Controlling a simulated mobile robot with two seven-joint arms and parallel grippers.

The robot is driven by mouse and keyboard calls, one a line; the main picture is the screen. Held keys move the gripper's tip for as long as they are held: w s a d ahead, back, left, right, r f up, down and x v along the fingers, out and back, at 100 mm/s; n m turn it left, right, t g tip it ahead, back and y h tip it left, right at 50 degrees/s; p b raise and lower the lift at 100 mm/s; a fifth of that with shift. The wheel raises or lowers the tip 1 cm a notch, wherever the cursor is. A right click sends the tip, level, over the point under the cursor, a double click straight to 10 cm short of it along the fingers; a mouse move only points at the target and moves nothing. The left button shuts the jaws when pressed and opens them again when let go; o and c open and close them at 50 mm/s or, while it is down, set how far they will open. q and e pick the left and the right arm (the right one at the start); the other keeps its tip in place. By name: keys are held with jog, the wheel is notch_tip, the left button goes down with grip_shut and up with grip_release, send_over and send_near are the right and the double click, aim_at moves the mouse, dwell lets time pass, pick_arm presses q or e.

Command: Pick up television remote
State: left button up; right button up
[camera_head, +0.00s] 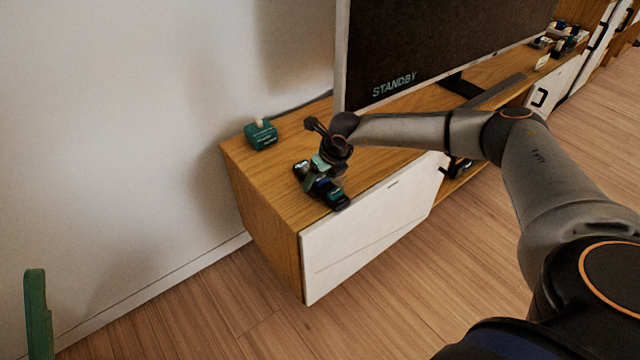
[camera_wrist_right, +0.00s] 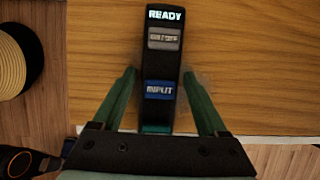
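The television remote (camera_wrist_right: 164,62) is a dark bar with a lit "READY" strip, a grey button and a blue "INPUT" label. It lies on the wooden top of the low cabinet, near the front edge, partly hidden by my right gripper in the head view. My right gripper (camera_wrist_right: 160,76) is open, with green fingers on either side of the remote's lower part; a gap shows at each side. The right gripper in the head view (camera_head: 318,172) is over the cabinet's near end. A green upright piece at the lower left edge may be a finger of my left gripper (camera_head: 38,312).
The cabinet (camera_head: 268,222) stands against a white wall. A teal box (camera_head: 261,134) sits at its back left. A television (camera_head: 430,45) marked "STANDBY" stands close behind my arm. Small items (camera_head: 560,40) lie at the far end. A round striped object (camera_wrist_right: 18,60) shows beside the cabinet.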

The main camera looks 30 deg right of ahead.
grip_shut()
dwell(0.4)
jog(key=shift+r, duration=0.15)
